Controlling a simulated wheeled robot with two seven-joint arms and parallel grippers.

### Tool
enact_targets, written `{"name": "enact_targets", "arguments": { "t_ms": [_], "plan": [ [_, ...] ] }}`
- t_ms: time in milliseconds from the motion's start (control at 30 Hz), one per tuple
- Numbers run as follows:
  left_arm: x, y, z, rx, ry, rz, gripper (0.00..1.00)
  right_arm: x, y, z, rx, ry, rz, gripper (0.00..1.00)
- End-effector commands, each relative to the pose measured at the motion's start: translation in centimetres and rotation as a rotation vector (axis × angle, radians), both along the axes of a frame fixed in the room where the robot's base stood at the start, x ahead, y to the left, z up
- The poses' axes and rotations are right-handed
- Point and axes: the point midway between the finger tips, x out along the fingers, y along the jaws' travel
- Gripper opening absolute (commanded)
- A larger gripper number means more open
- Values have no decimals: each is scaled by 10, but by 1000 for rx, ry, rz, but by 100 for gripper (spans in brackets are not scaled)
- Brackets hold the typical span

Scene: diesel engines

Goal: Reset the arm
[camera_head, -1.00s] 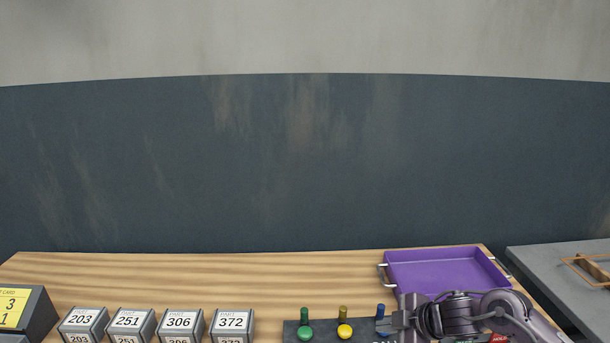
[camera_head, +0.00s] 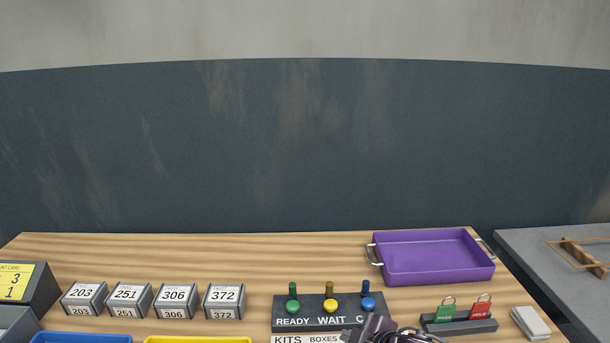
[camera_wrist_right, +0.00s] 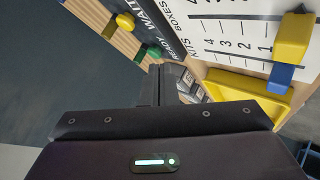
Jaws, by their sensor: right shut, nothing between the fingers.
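My right gripper (camera_head: 352,337) shows at the bottom edge of the head view, in front of the button panel (camera_head: 310,326) with its READY and WAIT labels. Only its dark end shows there, with part of my arm. In the right wrist view its dark fingers (camera_wrist_right: 152,88) are together with nothing between them. My left gripper is in neither view.
A purple tray (camera_head: 388,280) stands at the back right. Green and red tags (camera_head: 480,311) sit on a dark stand, with white cards (camera_head: 530,322) beside them. Part blocks (camera_head: 174,294) line the left, behind blue (camera_head: 80,337) and yellow (camera_head: 198,339) bins.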

Motion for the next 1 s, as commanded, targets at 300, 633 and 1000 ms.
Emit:
{"name": "enact_targets", "arguments": {
  "t_ms": [300,633,1000],
  "plan": [
    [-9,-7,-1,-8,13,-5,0,-91,-29,-8,133,244,-502,0],
    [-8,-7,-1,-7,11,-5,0,-172,-76,-21,167,517,-824,0],
    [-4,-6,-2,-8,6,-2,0,-217,-98,-58,168,698,-987,0]
  ]
}}
